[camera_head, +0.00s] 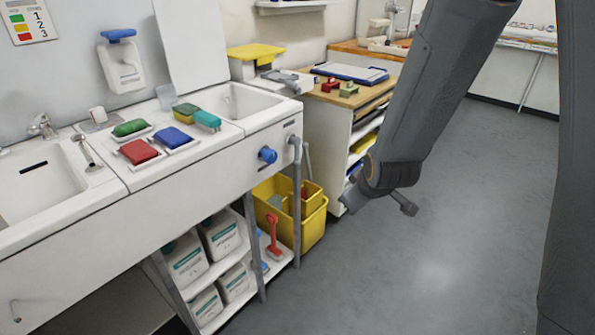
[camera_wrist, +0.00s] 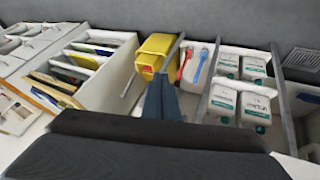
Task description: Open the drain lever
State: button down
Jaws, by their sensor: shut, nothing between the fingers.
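A blue knob-like handle (camera_head: 267,154) sticks out of the front panel of the white sink unit (camera_head: 215,168), below the right basin (camera_head: 240,103). It is the likeliest drain lever, but its setting is too small to tell. I cannot pick it out in the wrist view. My gripper (camera_wrist: 162,80) is shut and empty in the wrist view, pointing toward the shelves under the sinks. In the head view my arm hangs over the floor to the right of the knob, well apart from it; the fingertips are hard to make out there.
A yellow bucket (camera_head: 314,228) stands under the unit, beside a red-handled tool (camera_head: 273,238) and several white containers (camera_head: 220,233). Grey legs (camera_head: 297,195) stand near the knob. A wooden-topped cabinet (camera_head: 350,97) is behind. The grey floor (camera_head: 440,270) at right is clear.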

jog(key=w+a+f+n+t+y+b, duration=0.2)
jog(key=w+a+n+t+b, duration=0.1)
jog(key=w+a+n+t, duration=0.2)
jog(key=w+a+f+n+t+y+b, duration=0.2)
jog(key=w+a+n+t, duration=0.3)
jog(key=a+n, duration=0.3)
jog(key=shift+w+a+f+y+b, duration=0.35)
jog(key=shift+a+f+b, duration=0.25)
jog(key=shift+f+b, duration=0.1)
send_near(298, 164)
jog(key=w+a+r, duration=0.2)
jog(key=a+r, duration=0.1)
jog(key=a, duration=0.2)
jog(key=shift+w+d+f, duration=0.1)
jog(key=shift+w+d, duration=0.2)
jog(key=shift+w, duration=0.35)
jog(key=shift+w+d+f, duration=0.1)
jog(key=shift+w+d, duration=0.15)
jog(key=shift+w, duration=0.4)
jog(key=shift+w+d+f, duration=0.1)
jog(key=shift+w+d, duration=0.2)
jog(key=shift+w, duration=0.35)
jog(key=shift+w+d, duration=0.1)
